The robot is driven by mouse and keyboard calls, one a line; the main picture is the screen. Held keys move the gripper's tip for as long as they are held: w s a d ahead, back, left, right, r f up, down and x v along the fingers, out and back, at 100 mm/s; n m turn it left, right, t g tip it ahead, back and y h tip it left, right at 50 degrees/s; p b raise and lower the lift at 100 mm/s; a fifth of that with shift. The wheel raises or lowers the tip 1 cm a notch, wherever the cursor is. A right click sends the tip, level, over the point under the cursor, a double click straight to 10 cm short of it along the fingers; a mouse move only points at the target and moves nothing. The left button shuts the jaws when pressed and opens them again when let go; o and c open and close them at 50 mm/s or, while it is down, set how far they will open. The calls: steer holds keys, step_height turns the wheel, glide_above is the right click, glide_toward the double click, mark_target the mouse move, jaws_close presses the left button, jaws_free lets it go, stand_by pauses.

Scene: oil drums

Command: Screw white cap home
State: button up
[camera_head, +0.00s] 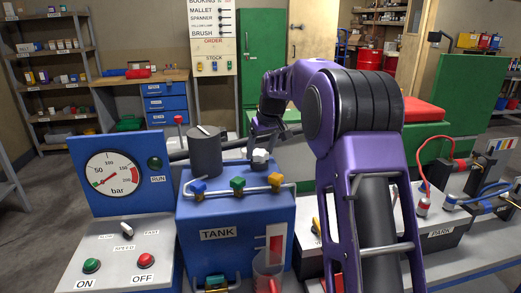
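The white cap (260,158) is a small lobed knob low on the top of the blue tank (219,250), which is labelled TANK. My gripper (262,143) points down just above the cap, at the end of my purple and black arm. The fingers are dark and small here, and I cannot tell whether they touch the cap or how far apart they are. The threads and the opening under the cap are hidden.
A dark grey cylinder (205,154) stands left of the cap. Blue, green and yellow valve knobs (237,184) line a pipe in front. A gauge panel (118,170) and ON/OFF box (118,262) are at left. The PARK box (441,236) is at right.

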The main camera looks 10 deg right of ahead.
jaws_close()
steer(key=m, duration=0.2)
steer(key=m+h+p, duration=0.1)
steer(key=m, duration=0.1)
steer(key=shift+a+r, duration=0.15)
steer(key=shift+a, duration=0.05)
steer(key=shift+m+h+p, duration=0.6)
steer(key=shift+m+h, duration=0.1)
steer(key=shift+m, duration=0.5)
steer(key=shift+m+h+p, duration=0.3)
steer(key=shift+m+p, duration=0.35)
steer(key=shift+m, duration=0.05)
steer(key=shift+w+a+r+m+h+p, duration=0.1)
steer(key=shift+m+h+p, duration=0.3)
steer(key=shift+m+p, duration=0.6)
steer(key=shift+m+g+h+p, duration=0.3)
steer(key=shift+m+g+p, duration=0.15)
steer(key=shift+m, duration=0.65)
steer(key=shift+f+m, duration=0.25)
steer(key=shift+m, duration=0.15)
